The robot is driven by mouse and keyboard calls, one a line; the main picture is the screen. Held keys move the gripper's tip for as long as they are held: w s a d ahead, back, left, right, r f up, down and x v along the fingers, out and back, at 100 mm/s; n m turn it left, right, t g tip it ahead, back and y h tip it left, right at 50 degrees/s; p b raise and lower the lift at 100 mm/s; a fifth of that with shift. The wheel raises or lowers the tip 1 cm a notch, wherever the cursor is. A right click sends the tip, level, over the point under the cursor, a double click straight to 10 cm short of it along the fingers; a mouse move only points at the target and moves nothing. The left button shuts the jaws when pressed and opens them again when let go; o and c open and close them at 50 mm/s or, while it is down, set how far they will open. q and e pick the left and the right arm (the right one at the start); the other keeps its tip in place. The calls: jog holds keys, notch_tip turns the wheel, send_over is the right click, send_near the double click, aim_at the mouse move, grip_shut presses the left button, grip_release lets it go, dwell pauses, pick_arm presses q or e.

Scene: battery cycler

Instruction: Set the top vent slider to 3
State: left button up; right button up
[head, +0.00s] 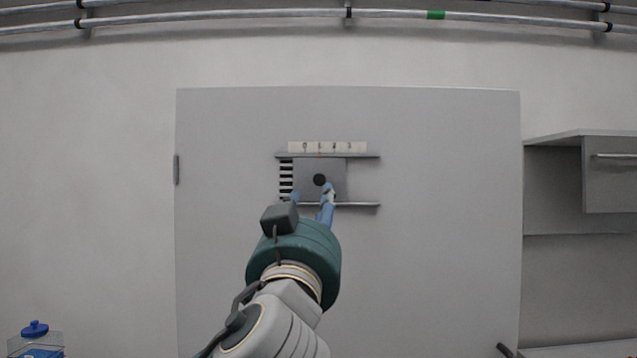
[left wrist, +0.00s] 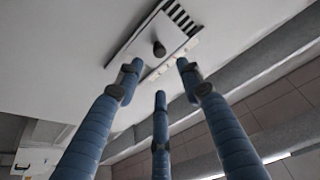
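The vent slider is a grey plate (head: 334,169) with a round black knob (head: 320,180), between two horizontal rails on the large grey panel (head: 440,200). A white scale strip (head: 327,147) with small marks from 0 to 3 sits above it. The knob lies roughly under the 1. My left gripper (head: 312,195) is in front of the plate's lower part, its blue fingers apart. In the left wrist view the three fingers are spread, and the knob (left wrist: 159,48) shows beyond them with nothing held. My right gripper is not in view.
Dark vent slots (head: 286,179) are uncovered left of the plate. Pipes (head: 250,14) run along the wall above. A grey cabinet (head: 608,180) stands at the right. A clear box with a blue lid (head: 35,329) is at the lower left.

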aim_at(319, 181)
pick_arm(q)
jog(key=p+x, duration=0.5)
jog(key=x, duration=0.4)
jog(key=shift+r, duration=0.1)
jog(key=shift+w+p, duration=0.4)
jog(key=shift+w, duration=0.2)
grip_shut()
